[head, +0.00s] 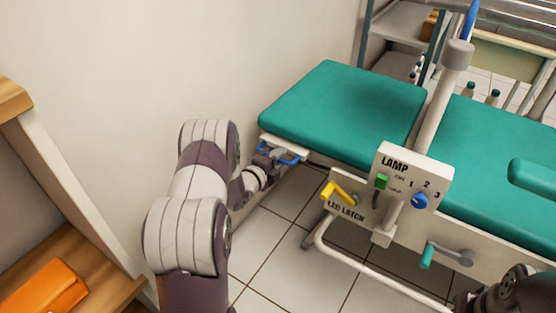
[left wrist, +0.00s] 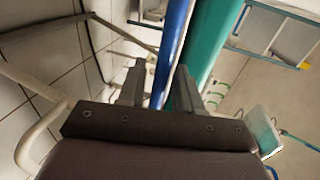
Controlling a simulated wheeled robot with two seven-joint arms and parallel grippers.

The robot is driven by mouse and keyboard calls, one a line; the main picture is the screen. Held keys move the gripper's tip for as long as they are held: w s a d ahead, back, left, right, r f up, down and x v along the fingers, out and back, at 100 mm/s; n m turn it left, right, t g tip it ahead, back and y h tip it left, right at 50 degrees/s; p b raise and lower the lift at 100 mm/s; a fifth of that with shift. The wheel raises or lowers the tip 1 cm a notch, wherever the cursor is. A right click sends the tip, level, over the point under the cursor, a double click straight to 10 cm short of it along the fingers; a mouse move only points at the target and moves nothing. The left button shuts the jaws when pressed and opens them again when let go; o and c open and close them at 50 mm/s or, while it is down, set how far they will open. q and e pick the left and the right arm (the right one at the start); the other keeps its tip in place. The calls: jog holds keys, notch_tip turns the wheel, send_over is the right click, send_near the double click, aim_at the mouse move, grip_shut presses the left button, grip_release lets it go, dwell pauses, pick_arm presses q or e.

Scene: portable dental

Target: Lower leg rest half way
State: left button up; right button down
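The leg rest (head: 342,108) is the teal padded section at the far left end of the dental chair, and it looks raised about level. A blue handle (head: 287,158) is fixed under its near-left corner. My left gripper (head: 272,158) is at this handle. In the left wrist view, the blue handle bar (left wrist: 170,50) runs between my left gripper's two fingers (left wrist: 158,82), which stand apart with a gap beside the bar. The leg rest's teal edge (left wrist: 207,45) lies just beyond. A yellow lever (head: 340,193) is on the panel marked LEG LATCH. My right gripper is not visible.
The lamp control panel (head: 407,185) has a green switch and a blue knob. A teal-handled crank (head: 428,256) sits lower right. The teal seat (head: 480,150) is at right. A wooden shelf with an orange object (head: 45,290) is at left. Open tiled floor (head: 275,265) lies below the leg rest.

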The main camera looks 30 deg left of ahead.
pick_arm(q)
grip_shut()
notch_tip(320, 180, down, 11)
jog(key=d+n+h+b, duration=0.1)
jog(key=d+n+b, duration=0.1)
jog(key=b, duration=0.3)
jog(key=shift+s+d+n, duration=0.15)
jog(key=shift+d+n, duration=0.15)
jog(key=shift+n, duration=0.4)
jog(key=shift+r, duration=0.1)
grip_release()
